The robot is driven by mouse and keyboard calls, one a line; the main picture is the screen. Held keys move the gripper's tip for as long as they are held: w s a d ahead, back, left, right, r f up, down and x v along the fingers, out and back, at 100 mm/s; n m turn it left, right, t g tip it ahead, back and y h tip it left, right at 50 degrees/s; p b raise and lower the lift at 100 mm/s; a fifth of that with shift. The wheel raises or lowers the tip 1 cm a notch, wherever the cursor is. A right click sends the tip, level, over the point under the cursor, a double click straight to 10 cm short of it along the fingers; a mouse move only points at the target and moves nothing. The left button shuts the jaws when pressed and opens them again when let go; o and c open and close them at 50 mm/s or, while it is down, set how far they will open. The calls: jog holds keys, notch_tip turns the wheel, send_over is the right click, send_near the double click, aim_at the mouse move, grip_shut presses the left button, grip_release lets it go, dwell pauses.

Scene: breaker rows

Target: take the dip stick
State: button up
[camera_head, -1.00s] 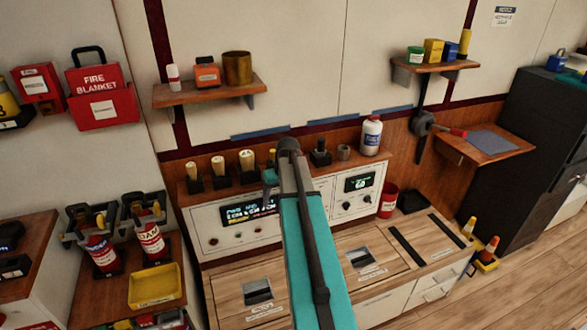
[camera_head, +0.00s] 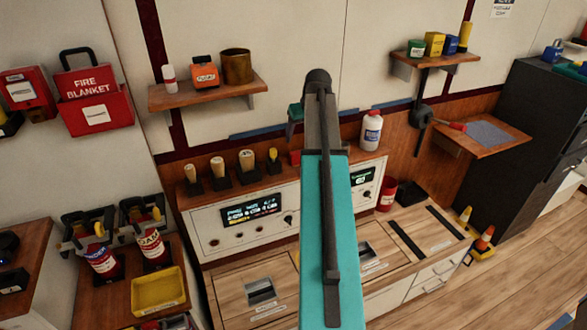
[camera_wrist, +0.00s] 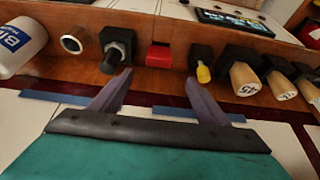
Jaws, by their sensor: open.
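No label in view names the dip stick. A small yellow-handled tool (camera_wrist: 204,74) sits in a black holder on the console's top ledge; it also shows in the head view (camera_head: 272,155). Beside it stand several pale wooden-handled pieces (camera_wrist: 244,78) with numbers, in black holders. My gripper (camera_wrist: 159,76) is open and empty in the wrist view, its fingers apart. Its right finger is close to the yellow handle in the picture; contact cannot be told. A red block (camera_wrist: 159,56) shows between and beyond the fingertips. My arm hides part of the ledge in the head view.
A black holder with a black knob (camera_wrist: 117,50), a grey ring (camera_wrist: 72,44) and a white bottle (camera_wrist: 20,46) share the ledge. Wall shelves (camera_head: 205,94) (camera_head: 436,62) hang above, left and right. The console (camera_head: 245,222) has a lit display.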

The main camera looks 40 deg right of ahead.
aim_at(298, 152)
jog(key=shift+p+x, duration=0.95)
jog(key=shift+x, duration=3.4)
jog(key=shift+p+x, duration=0.95)
jog(key=shift+x, duration=1.65)
jog(key=shift+s+d, duration=0.15)
jog(key=shift+s, duration=0.05)
jog(key=c, duration=1.6)
jog(key=shift+o, duration=0.2)
